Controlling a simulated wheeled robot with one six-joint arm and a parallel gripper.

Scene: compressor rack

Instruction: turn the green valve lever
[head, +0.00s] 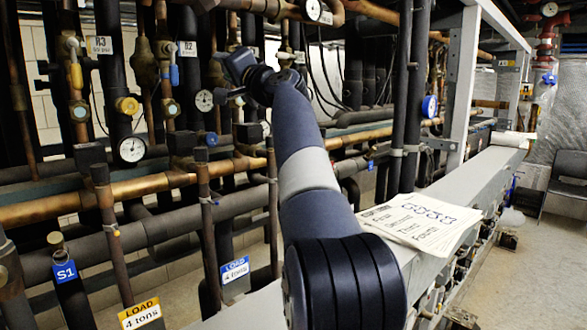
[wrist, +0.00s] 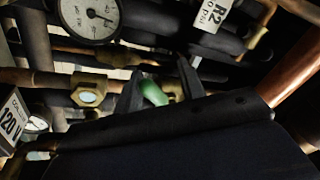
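The green valve lever (wrist: 153,92) shows in the wrist view as a short, rounded green piece, with its lower part hidden behind my gripper's body. My gripper (wrist: 160,70) is open, with one dark finger on each side of the lever. The lever is nearer the left finger, and a gap shows on its right. I cannot tell if the left finger touches it. In the head view my gripper (head: 232,78) is up among the pipes, and I cannot make out the lever there.
Copper and black pipes crowd around my gripper. A round gauge (wrist: 90,18), a brass fitting (wrist: 88,91) and an R2 tag (wrist: 211,14) are close by in the wrist view. Papers (head: 420,220) lie on the grey beam (head: 470,190) to the right of my arm.

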